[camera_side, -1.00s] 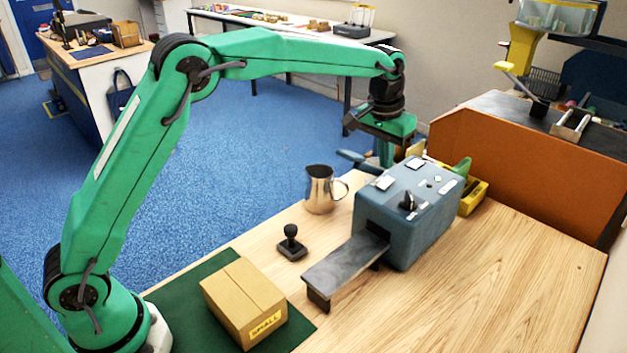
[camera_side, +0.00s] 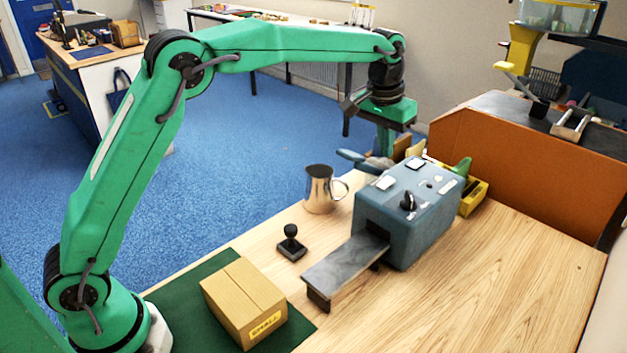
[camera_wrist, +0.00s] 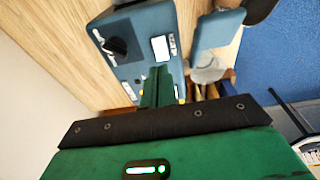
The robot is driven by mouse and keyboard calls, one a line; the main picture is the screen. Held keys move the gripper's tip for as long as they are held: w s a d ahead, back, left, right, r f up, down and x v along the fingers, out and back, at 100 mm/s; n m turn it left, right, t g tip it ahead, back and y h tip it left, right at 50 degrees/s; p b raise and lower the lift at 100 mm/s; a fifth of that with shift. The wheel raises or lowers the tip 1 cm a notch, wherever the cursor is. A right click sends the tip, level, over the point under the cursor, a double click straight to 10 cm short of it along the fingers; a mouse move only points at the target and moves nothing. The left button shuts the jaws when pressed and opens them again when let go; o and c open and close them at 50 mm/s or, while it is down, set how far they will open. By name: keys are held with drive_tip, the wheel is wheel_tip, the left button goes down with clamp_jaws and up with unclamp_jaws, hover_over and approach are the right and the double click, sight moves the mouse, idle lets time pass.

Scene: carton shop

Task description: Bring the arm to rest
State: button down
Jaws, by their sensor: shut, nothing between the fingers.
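My gripper (camera_side: 386,140) is in the side view, raised at the far side of the table, behind the blue-grey machine and pointing down. It is shut and empty. In the wrist view its green fingers (camera_wrist: 158,86) are together, with the machine (camera_wrist: 130,45) beyond them. My arm stretches out from the left of the side view, bent at the elbow. The fingertips are partly hidden among the things behind the machine, so I cannot tell their exact height.
A carton marked SMALL (camera_side: 243,300) lies on a green mat (camera_side: 190,308). A black stamp (camera_side: 291,243), a metal jug (camera_side: 320,189) and the machine (camera_side: 408,215) with its grey chute stand on the table. A yellow bin (camera_side: 472,197) is behind. The front right tabletop (camera_side: 480,300) is clear.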

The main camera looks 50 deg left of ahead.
drive_tip(key=s+a+r+t, duration=0.1)
drive_tip(key=s+a+r, duration=0.3)
drive_tip(key=s, duration=0.5)
drive_tip(key=s+a+r+t, duration=0.1)
drive_tip(key=s+a+r, duration=0.3)
drive_tip(key=s, duration=0.4)
drive_tip(key=s+a+f+t, duration=0.1)
drive_tip(key=s+f, duration=0.2)
drive_tip(key=s, duration=0.6)
drive_tip(key=s+a+f, duration=0.2)
drive_tip(key=s+f, duration=0.1)
drive_tip(key=s, duration=0.6)
drive_tip(key=shift+a+f+t, duration=0.15)
drive_tip(key=shift+a+t, duration=0.15)
drive_tip(key=shift+t, duration=0.1)
